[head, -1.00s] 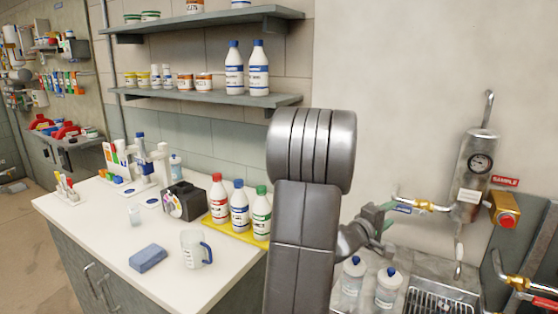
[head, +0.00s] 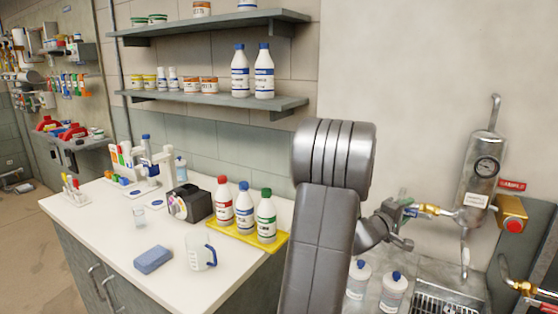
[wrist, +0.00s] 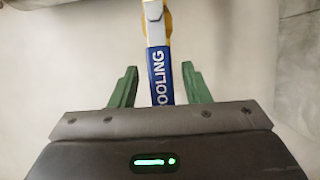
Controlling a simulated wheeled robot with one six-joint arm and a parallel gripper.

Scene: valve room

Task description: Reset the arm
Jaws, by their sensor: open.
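My gripper (wrist: 159,84) is open in the wrist view, with one green finger on each side of a blue valve handle (wrist: 160,70) lettered "OOLING". Clear gaps show between the handle and both fingers. The handle runs up to a brass fitting. In the head view my gripper (head: 404,204) is at the left end of the brass valve (head: 432,209), beside the steel sample cylinder (head: 482,175). My arm hides part of the wall and sink there.
The cylinder carries a gauge; a red-button box (head: 512,216) is beside it. Two blue-capped bottles (head: 392,296) stand below my gripper by the sink grate (head: 445,301). A yellow tray (head: 281,240) with three bottles is on the counter to the left. Shelves (head: 210,100) hang above.

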